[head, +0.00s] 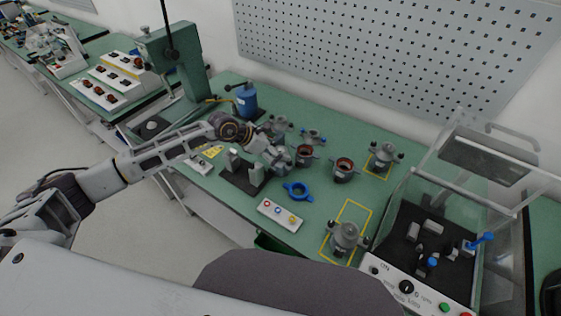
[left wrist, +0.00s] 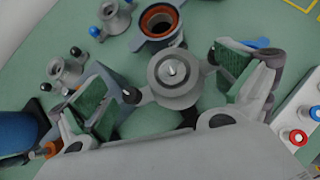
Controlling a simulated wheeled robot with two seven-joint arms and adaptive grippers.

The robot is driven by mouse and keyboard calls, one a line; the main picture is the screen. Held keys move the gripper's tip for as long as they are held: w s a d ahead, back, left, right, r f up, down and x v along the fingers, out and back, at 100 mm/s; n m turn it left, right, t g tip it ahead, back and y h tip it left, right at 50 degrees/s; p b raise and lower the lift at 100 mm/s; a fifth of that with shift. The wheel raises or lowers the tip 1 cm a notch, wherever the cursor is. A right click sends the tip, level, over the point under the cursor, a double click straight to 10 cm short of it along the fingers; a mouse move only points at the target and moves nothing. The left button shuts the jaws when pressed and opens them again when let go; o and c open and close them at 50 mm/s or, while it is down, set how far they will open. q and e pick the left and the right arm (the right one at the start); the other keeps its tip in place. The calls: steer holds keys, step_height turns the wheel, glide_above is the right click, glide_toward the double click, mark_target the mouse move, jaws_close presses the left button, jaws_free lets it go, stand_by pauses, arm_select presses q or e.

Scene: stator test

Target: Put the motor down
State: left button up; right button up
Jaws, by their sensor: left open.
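In the left wrist view, a grey round motor (left wrist: 176,84) with a pale shaft tip and dark knobs at its sides lies between my left gripper's green-padded fingers. My left gripper (head: 274,157) is open, with the pads apart on either side of the motor; the left wrist view shows the fingers (left wrist: 168,88) spread. In the head view the gripper is over the bench near the black fixture (head: 245,178), and it partly hides the motor there. Whether the motor rests on something below is hidden. My right gripper is out of view.
Copper-wound stators (head: 344,169) and a blue ring (head: 298,191) lie to the right of the gripper. Another motor (head: 346,234) sits in a yellow-outlined square. A button box (head: 280,215) is in front; a clear-covered tester (head: 430,235) stands right; a green press (head: 178,60) stands behind left.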

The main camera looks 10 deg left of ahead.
arm_select(q)
steer(key=shift+s, duration=0.1)
steer(key=c, duration=2.2)
